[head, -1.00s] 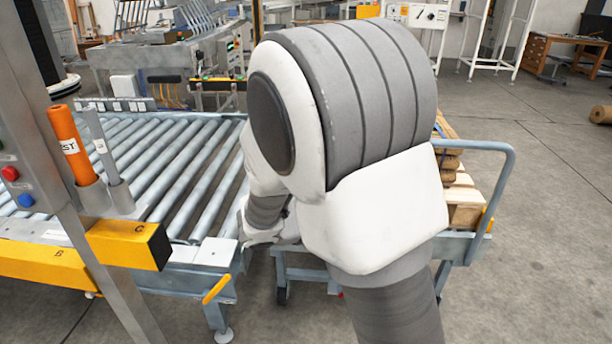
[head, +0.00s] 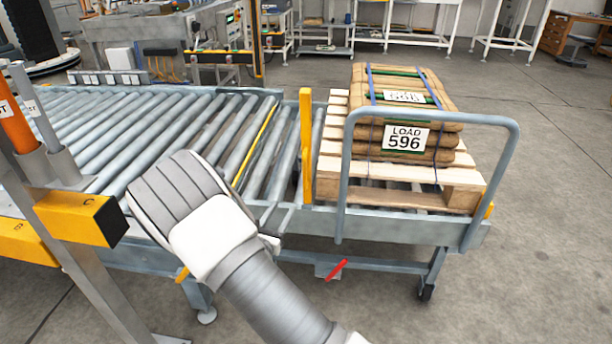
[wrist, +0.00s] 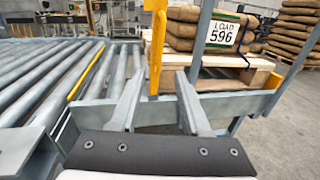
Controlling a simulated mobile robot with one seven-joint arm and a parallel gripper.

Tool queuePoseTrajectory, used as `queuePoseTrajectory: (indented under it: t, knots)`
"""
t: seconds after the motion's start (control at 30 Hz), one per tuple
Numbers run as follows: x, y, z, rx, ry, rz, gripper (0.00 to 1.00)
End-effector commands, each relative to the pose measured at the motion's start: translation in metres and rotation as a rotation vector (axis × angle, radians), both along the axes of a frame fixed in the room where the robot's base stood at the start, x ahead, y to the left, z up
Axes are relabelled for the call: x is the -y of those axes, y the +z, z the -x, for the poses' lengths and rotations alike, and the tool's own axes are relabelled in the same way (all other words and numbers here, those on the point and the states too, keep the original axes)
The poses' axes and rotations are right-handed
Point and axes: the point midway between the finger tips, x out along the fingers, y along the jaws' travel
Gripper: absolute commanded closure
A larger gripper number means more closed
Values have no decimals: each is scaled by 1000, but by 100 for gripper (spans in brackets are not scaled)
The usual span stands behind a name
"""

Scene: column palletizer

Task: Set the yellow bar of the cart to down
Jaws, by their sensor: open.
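The cart (head: 400,228) stands at the right end of the roller conveyor. Its yellow bar (head: 306,145) is upright at the cart's conveyor-side end. In the wrist view the yellow bar (wrist: 157,50) also stands upright, just left of the load. My gripper (wrist: 160,75) is open and empty, its two fingers pointing toward the cart. The bar's lower part appears between the fingertips in the picture; I cannot tell the gap in depth. In the head view my arm mostly hides the gripper.
A pallet (head: 400,195) with strapped brown sacks (head: 440,97) labelled LOAD 596 sits on the cart, behind its grey handrail (head: 508,150). A red lever (head: 337,270) is below the cart deck. A yellow strip (head: 255,145) lies along the conveyor rollers (head: 170,125).

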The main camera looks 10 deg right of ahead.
Motion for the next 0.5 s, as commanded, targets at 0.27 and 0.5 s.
queuePoseTrajectory:
  t: [0.27, 0.5]
  knots:
    - [28, -1, -45, 3, -7, -2, 53]
    - [54, -1, -92, 4, -7, -3, 53]
